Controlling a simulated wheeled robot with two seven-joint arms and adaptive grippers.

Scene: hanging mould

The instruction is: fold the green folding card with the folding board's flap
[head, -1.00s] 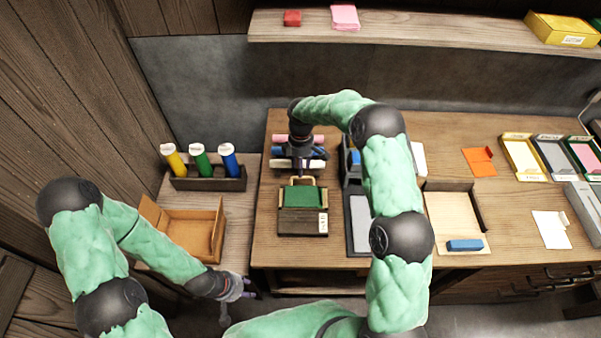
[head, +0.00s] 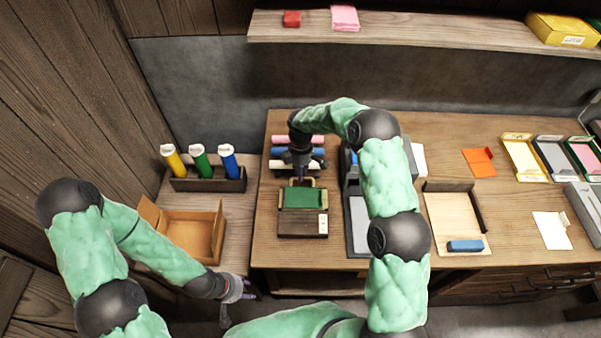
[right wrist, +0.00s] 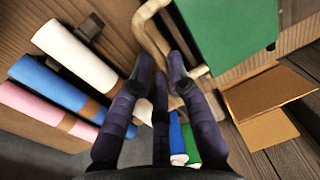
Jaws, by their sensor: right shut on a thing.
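The green folding card (head: 303,198) lies flat on the dark wooden folding board (head: 303,228). It also shows in the right wrist view as a large green sheet (right wrist: 232,35). A pale, brass-coloured handle (right wrist: 150,30) of the flap stands at the card's far edge. My right gripper (head: 301,178) is over that edge, with its fingertips (right wrist: 172,72) closed at the handle. The fingers partly hide the grip. My left gripper (head: 232,300) hangs low in front of the side bench, away from the board; its fingers are too small to read.
Pink, blue and white rolls (head: 298,152) lie just behind the board. A grey pad tray (head: 358,222) stands close on its right. An open cardboard box (head: 195,232) and a rack of coloured tubes (head: 207,182) are on the left bench.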

